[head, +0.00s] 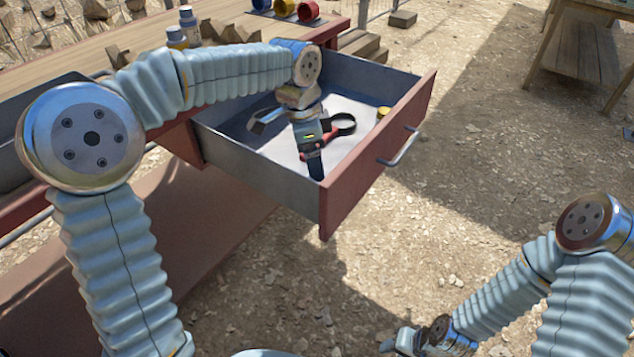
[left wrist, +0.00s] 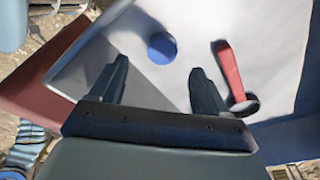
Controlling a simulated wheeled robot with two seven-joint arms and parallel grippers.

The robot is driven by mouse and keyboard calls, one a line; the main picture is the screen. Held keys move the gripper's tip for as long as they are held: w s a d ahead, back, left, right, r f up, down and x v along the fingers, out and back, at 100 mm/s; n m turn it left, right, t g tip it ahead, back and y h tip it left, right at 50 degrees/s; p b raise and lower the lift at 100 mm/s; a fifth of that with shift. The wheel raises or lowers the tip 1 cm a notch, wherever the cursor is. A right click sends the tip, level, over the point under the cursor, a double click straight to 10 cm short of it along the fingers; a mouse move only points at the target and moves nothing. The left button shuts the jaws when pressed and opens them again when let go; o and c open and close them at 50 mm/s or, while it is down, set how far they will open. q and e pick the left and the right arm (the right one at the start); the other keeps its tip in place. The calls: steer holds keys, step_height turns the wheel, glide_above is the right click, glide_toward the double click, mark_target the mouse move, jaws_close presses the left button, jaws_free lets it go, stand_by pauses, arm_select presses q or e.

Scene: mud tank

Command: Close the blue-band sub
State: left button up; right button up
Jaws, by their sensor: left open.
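Three short round pieces stand in a row at the bench's far end in the head view. The leftmost is blue and looks like the blue-band sub (head: 261,4); it is cut off by the top edge. A round blue cap (left wrist: 162,48) lies on the drawer floor in the left wrist view, ahead of and between my left fingertips. My left gripper (head: 315,168) is open and empty, reaching down inside the open drawer; its fingers also show in the left wrist view (left wrist: 160,78). My right gripper (head: 402,342) is low at the bottom edge, its fingers unclear.
The drawer (head: 345,190) is pulled out, its red front facing right. A red-handled tool with a black loop (head: 342,124) and a yellow cap (head: 383,112) lie in it. Bottles (head: 188,25) stand on the bench (head: 130,35).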

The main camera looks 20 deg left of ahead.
arm_select(q)
steer(key=shift+f, duration=0.25)
steer(key=shift+w+d+f, duration=0.15)
steer(key=shift+w+f, duration=0.05)
steer(key=shift+f, duration=1.1)
steer(key=shift+w+d+f, duration=0.1)
steer(key=shift+w+f, duration=0.05)
steer(key=shift+f, duration=1.15)
steer(key=c, duration=1.1)
step_height(320, 180, up, 10)
steer(key=shift+p, duration=0.4)
